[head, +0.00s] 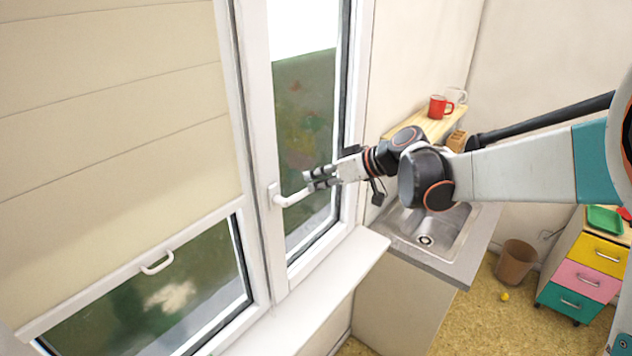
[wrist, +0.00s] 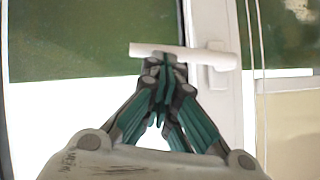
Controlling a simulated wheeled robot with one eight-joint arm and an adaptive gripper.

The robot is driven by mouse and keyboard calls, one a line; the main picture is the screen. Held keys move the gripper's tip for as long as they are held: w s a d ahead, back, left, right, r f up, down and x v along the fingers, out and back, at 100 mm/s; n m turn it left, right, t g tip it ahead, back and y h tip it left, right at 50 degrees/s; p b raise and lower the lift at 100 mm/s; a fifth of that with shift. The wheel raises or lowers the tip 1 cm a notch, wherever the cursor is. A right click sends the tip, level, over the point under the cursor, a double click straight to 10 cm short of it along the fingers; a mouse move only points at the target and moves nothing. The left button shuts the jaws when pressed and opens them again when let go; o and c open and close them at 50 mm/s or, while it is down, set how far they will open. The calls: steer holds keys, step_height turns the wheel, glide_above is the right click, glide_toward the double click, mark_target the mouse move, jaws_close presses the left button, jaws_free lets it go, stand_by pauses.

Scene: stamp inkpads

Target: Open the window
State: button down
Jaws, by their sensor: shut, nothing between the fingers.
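The window's narrow right sash has a white frame (head: 255,100) and dark green glass (head: 305,120). It looks flush with its surround. Its white handle (head: 292,199) points sideways to the right, roughly level, from a plate on the sash's left side. My gripper (head: 310,181) is at the free end of the handle. In the wrist view my gripper (wrist: 165,68) has its green and grey fingers together. The handle (wrist: 190,52) lies across just beyond the fingertips there, not between them. I cannot tell whether the tips touch it.
A cream blind (head: 110,130) covers most of the left pane. A white sill (head: 310,300) runs below the window. A sink (head: 435,230) stands right of it, under a wooden shelf (head: 425,125) with a red mug (head: 440,107). A bin (head: 515,265) and coloured drawers (head: 585,275) are further right.

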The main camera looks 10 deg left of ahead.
steer(key=f+b, duration=0.1)
steer(key=f+m+g+y+b, duration=0.1)
steer(key=b, duration=0.1)
steer(key=f+b, duration=0.1)
steer(key=shift+s+d+f+m+g, duration=0.1)
steer(key=shift+d+f+m+g, duration=0.2)
steer(key=shift+f+m, duration=0.1)
steer(key=shift+a, duration=0.1)
stand_by(0.4)
stand_by(0.8)
